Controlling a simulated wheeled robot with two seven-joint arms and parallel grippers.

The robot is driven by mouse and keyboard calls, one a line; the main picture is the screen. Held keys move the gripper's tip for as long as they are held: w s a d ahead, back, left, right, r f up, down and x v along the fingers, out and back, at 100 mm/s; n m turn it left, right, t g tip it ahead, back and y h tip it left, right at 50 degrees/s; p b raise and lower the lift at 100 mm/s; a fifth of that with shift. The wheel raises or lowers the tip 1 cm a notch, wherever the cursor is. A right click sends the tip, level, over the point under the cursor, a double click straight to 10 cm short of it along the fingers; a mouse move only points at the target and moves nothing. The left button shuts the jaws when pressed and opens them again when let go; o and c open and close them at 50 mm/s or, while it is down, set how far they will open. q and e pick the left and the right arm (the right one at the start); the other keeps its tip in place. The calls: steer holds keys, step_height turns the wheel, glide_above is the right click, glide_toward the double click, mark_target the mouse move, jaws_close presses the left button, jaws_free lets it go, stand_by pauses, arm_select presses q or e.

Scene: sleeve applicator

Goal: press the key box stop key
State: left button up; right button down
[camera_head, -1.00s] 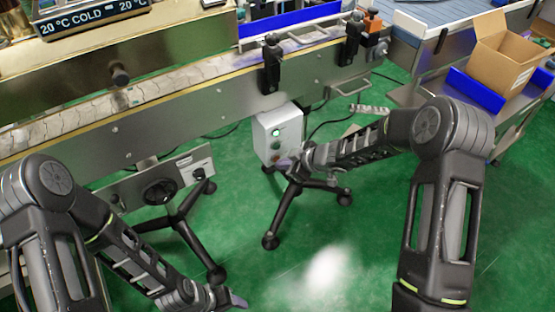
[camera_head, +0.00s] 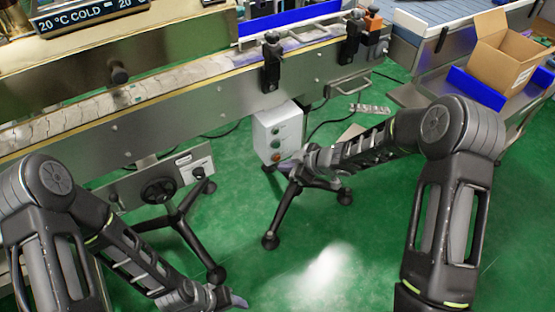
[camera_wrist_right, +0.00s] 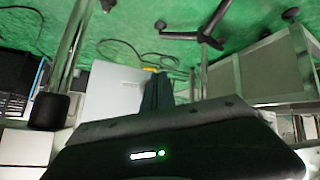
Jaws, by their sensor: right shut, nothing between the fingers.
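The key box (camera_head: 280,135) is a pale box under the front of the conveyor. Its face has a column of round keys or lamps, with a red stop key (camera_head: 276,157) lowest. My right gripper (camera_head: 286,164) is shut and empty, its tip beside the lower part of that face, close to the red key. I cannot tell whether it touches. In the right wrist view, the dark fingers (camera_wrist_right: 157,92) overlap the edge of the pale box (camera_wrist_right: 112,92); its keys are not visible there. My left gripper (camera_head: 237,301) is low in the head view, far from the box; its jaws are unclear.
The conveyor (camera_head: 200,105) runs across above the box. A black tripod foot (camera_head: 270,241) stands on the green floor below it. A control panel with a black knob (camera_head: 158,191) is to the left. An open carton (camera_head: 505,55) is at the far right.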

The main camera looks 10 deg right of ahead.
steer(key=shift+s+d+b, duration=0.25)
steer(key=shift+s+d, duration=0.05)
steer(key=shift+s, duration=0.45)
steer(key=shift+s+d+b, duration=0.2)
steer(key=shift+s+d, duration=0.15)
steer(key=shift+s, duration=0.45)
steer(key=shift+s+d+b, duration=0.25)
steer(key=shift+s+d, duration=0.05)
steer(key=shift+s, duration=0.45)
